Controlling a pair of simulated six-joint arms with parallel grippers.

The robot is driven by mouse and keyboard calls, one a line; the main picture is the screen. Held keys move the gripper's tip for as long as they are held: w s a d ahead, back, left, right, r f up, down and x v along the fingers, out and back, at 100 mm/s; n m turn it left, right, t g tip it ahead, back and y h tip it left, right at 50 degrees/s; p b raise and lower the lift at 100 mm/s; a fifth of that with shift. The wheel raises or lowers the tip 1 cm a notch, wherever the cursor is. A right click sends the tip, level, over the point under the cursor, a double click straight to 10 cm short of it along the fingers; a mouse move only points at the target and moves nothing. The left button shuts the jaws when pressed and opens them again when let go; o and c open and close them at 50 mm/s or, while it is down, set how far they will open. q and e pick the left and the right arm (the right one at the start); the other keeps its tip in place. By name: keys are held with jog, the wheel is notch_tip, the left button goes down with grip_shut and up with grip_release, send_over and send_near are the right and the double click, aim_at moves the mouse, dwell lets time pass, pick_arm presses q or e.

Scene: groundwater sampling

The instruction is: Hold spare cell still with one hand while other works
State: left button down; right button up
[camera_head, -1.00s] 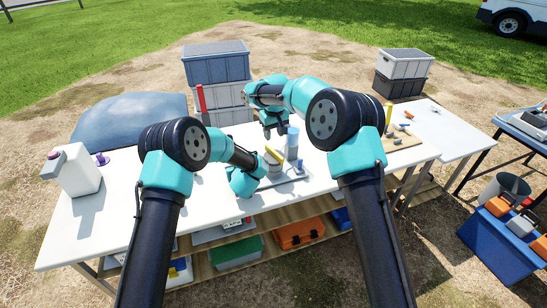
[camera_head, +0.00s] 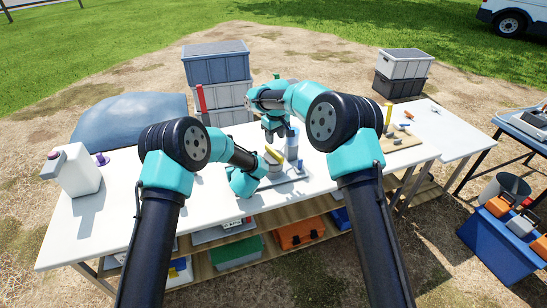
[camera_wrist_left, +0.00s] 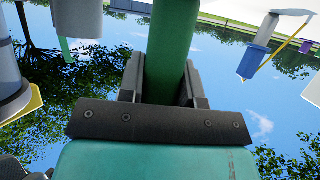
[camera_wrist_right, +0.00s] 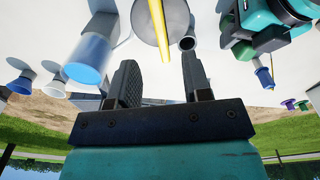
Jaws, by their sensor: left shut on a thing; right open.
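My left gripper (camera_wrist_left: 163,76) is shut on a green cylinder (camera_wrist_left: 172,40) in the left wrist view; I cannot tell for sure that it is the spare cell. The green cylinder (camera_wrist_right: 244,49) also shows at upper right in the right wrist view. My right gripper (camera_head: 279,133) is open and empty above the table, behind the left one. Its fingers (camera_wrist_right: 158,66) point towards a grey round vessel (camera_wrist_right: 152,22) with a yellow strip, and a blue-ended cylinder (camera_wrist_right: 90,58) stands left of them. In the head view the left fingers are hidden by the wrist.
The white table (camera_head: 215,215) is clear at its front. A white jug (camera_head: 75,172) stands at its left end. A wooden board (camera_head: 400,141) with a yellow upright lies at right. Grey crates (camera_head: 218,70) stand behind.

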aim_at(274, 151)
jog(key=shift+w+a+f, duration=0.1)
jog(key=shift+w+f, duration=0.05)
jog(key=shift+f, duration=1.9)
jog(key=shift+w+f, duration=0.1)
jog(key=shift+f, duration=1.95)
jog(key=shift+c, duration=0.4)
